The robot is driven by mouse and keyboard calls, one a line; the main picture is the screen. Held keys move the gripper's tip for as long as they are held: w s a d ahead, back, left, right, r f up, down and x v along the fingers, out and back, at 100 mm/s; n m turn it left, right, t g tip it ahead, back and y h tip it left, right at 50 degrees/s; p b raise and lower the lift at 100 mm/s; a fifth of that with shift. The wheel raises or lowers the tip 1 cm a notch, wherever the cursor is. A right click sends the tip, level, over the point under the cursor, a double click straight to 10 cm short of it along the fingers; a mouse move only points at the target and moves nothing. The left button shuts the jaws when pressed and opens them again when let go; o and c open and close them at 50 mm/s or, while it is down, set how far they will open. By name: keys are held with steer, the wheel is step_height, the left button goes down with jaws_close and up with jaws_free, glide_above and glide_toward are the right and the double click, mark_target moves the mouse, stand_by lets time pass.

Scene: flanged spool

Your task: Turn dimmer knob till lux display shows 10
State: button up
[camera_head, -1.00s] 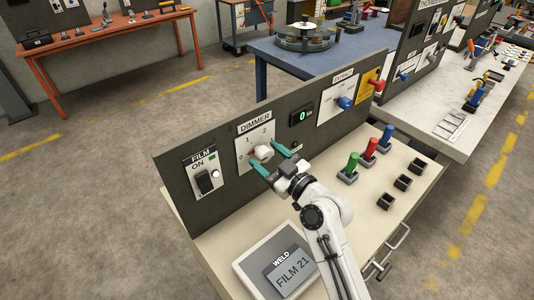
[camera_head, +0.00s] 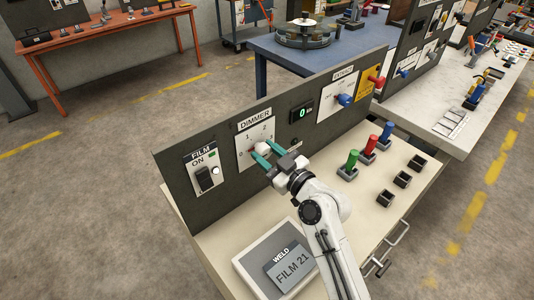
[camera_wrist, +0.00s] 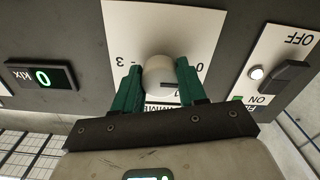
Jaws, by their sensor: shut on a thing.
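The white round dimmer knob (camera_wrist: 159,77) sits on the white DIMMER plate (camera_head: 241,147) of the dark upright panel. In the wrist view the green fingers of my gripper (camera_wrist: 157,84) are on both sides of the knob, shut on it. In the head view my gripper (camera_head: 263,153) reaches the knob from the right and partly hides it. The lux display (camera_head: 303,113) is a black box right of the plate with a green 0; it also shows in the wrist view (camera_wrist: 42,77), upside down, as 0 klx.
A FILM ON plate (camera_head: 206,171) with a black switch and light is left of the dimmer. Green, red and blue handles (camera_head: 368,145) and several black sockets (camera_head: 403,179) stand on the bench to the right. A WELD FILM 21 box (camera_head: 281,265) lies in front.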

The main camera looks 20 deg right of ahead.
steer(key=shift+f+m, duration=0.1)
steer(key=shift+m, duration=0.2)
steer(key=m, duration=1.1)
steer(key=shift+p, duration=0.4)
stand_by(0.4)
steer(key=o, duration=1.1)
steer(key=shift+c, duration=0.2)
steer(key=b+v, duration=0.2)
steer(key=v, duration=0.9)
steer(key=shift+b, duration=0.4)
steer(key=shift+a, duration=0.1)
